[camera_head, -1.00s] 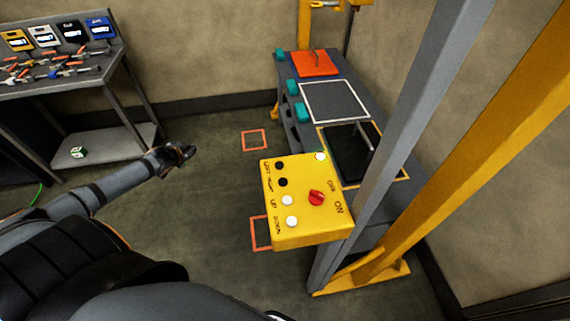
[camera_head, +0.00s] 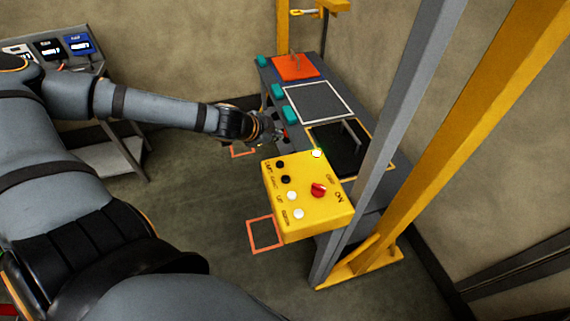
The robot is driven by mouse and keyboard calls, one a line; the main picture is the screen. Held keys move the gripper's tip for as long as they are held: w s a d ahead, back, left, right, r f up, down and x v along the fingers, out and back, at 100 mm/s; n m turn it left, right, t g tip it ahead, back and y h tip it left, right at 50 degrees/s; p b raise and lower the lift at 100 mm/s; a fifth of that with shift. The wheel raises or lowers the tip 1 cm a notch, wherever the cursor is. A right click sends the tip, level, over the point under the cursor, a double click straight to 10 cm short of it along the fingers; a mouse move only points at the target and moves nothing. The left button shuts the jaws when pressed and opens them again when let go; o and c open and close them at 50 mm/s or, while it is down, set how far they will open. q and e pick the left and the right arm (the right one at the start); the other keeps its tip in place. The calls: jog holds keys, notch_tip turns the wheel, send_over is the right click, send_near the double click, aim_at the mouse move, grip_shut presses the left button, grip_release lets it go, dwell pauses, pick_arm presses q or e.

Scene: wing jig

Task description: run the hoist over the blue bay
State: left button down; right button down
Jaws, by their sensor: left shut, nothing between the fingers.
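The yellow control box (camera_head: 330,219) is in the middle of the head view, with two black buttons (camera_head: 283,172), two white buttons (camera_head: 295,206), a red ON/OFF knob (camera_head: 318,190) and a pale lamp (camera_head: 317,153). My left gripper (camera_head: 277,133) is shut and empty, just beyond the box's far left corner and beside the bench edge. I cannot tell if it touches anything. Part of the yellow hoist frame with a hook (camera_head: 302,13) shows at the top. No bay that is clearly blue shows. My right gripper is out of view.
The grey bench carries an orange plate (camera_head: 295,67), a white-outlined grey area (camera_head: 318,102) and a yellow-outlined dark area (camera_head: 337,146). Teal blocks (camera_head: 277,91) line its left edge. A grey post (camera_head: 385,150) and yellow brace (camera_head: 452,120) stand right of the box. Orange squares (camera_head: 265,234) mark the floor.

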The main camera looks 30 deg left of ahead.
aim_at(278, 165)
pick_arm(q)
jog(key=shift+d, duration=0.35)
jog(key=shift+f, duration=0.1)
jog(key=shift+f, duration=0.1)
notch_tip(278, 165, down, 8)
jog(key=b, duration=0.8)
jog(key=shift+f+b, duration=0.3)
dwell(0.6)
